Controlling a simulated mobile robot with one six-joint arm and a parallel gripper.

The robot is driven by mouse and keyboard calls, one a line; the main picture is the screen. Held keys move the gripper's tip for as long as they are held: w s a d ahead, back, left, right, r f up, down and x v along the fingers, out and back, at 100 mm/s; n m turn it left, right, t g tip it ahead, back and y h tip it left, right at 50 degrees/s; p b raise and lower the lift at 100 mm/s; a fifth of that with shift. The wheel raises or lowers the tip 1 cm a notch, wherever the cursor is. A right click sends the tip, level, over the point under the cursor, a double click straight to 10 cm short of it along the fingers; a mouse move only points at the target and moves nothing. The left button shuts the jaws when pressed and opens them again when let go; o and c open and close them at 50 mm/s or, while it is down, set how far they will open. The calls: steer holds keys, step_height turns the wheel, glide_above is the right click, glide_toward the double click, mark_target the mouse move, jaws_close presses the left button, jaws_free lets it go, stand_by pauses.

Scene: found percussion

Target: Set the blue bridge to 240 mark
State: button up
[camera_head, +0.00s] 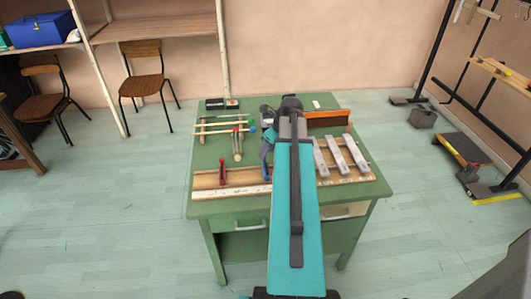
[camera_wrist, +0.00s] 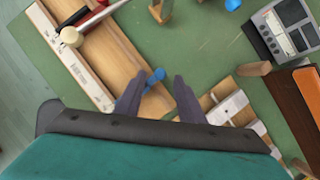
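The blue bridge (camera_wrist: 155,77) stands on the pale wooden board (camera_wrist: 122,55), between and slightly beyond my fingertips in the wrist view. My gripper (camera_wrist: 156,88) is open, with a dark finger on either side of it and gaps visible; I cannot tell whether either finger touches it. In the head view the blue bridge (camera_head: 266,172) is just left of my arm, on the same board (camera_head: 244,177). A white scale strip (camera_head: 232,191) runs along the board's front edge; its marks are too small to read. A red bridge (camera_head: 222,172) stands farther left.
Grey metal bars (camera_head: 338,154) lie on a wooden frame right of my arm. Mallets and sticks (camera_head: 222,124) lie behind the board. A grey device (camera_wrist: 286,28) and an orange-brown block (camera_head: 327,118) are at the back of the green table (camera_head: 205,207). My arm hides the table's middle.

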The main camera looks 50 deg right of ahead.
steer(key=shift+x, duration=1.3)
jaws_close()
